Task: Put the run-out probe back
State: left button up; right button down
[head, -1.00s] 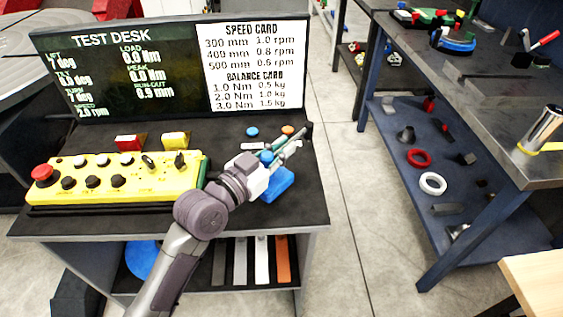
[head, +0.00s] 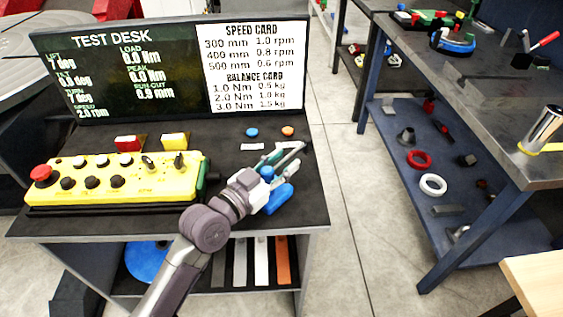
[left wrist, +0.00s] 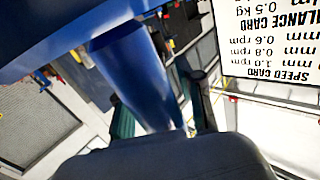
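The run-out probe, by its looks the blue piece (head: 278,199) with a slim post, is at my left gripper (head: 280,164) over the right part of the test desk. In the left wrist view the blue post (left wrist: 145,75) runs between the two green-padded fingers of my left gripper (left wrist: 163,115). The fingers appear shut on it. The blue base fills the upper left of that view. The probe's tip is hard to make out. My right gripper is in neither view.
The desk top (head: 225,160) carries a yellow control box (head: 115,180) on the left and a display panel (head: 120,70) behind. A blue disc (head: 252,132), an orange disc (head: 288,131) and small labels lie near the back right. A blue workbench (head: 480,110) stands farther right.

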pick_arm(q)
jog(key=shift+r, duration=0.15)
jog(key=b+v, duration=0.1)
jog(key=v, duration=0.9)
jog(key=shift+s+a, duration=0.15)
jog(key=shift+a, duration=0.1)
jog(key=shift+s+a, duration=0.45)
jog(key=shift+s, duration=0.1)
